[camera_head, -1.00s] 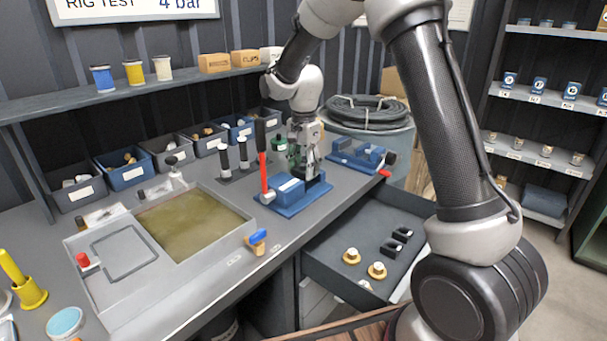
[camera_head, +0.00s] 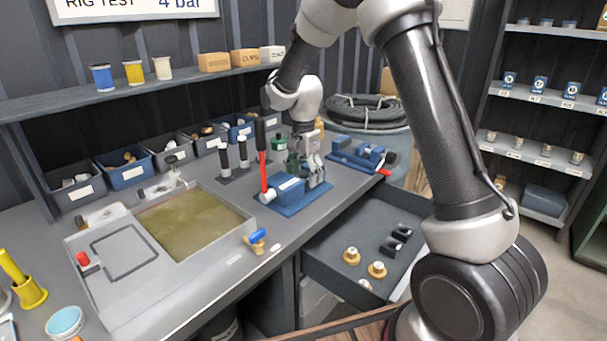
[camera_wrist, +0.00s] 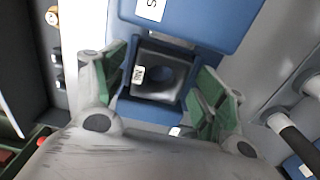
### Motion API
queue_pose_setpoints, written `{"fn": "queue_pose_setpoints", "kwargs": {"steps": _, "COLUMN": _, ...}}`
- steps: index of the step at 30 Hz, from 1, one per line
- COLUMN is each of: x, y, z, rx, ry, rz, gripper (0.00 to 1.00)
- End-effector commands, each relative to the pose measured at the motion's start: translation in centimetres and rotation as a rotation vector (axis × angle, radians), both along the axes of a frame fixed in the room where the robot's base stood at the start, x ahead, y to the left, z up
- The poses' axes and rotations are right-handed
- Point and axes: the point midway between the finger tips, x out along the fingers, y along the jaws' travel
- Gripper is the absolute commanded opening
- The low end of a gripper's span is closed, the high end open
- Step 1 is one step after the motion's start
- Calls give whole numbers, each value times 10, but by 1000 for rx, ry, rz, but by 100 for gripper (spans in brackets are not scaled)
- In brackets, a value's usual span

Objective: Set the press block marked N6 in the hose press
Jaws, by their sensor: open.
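The blue hose press (camera_head: 290,197) stands on the bench, with a red and black lever upright at its left. It also shows in the wrist view (camera_wrist: 195,18). A grey press block (camera_wrist: 176,93) with a round hole sits between the blue walls of the press's pocket. Its small white label is turned sideways and looks like N6. My gripper (camera_head: 316,178) is over the press's right end. In the wrist view my gripper (camera_wrist: 160,88) is open, its green pads on either side of the pocket and apart from the block. Whether the block is fully down is unclear.
An open drawer (camera_head: 335,238) below holds two dark blocks (camera_head: 397,238) and brass fittings (camera_head: 377,269). A second blue device (camera_head: 355,152) with a red handle is behind right. A tray (camera_head: 160,240) fills the left bench.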

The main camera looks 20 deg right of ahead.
Motion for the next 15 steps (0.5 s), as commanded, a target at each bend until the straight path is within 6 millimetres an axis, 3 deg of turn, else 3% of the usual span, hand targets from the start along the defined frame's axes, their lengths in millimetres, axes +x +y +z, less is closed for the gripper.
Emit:
{"fn": "queue_pose_setpoints", "kwargs": {"steps": 5, "x": 1, "y": 0, "z": 18, "rx": 1, "ry": -4, "rz": 0, "gripper": 71}}
{"fn": "queue_pose_setpoints", "kwargs": {"steps": 15, "x": 1, "y": 0, "z": 93, "rx": 1, "ry": -4, "rz": 0, "gripper": 71}}
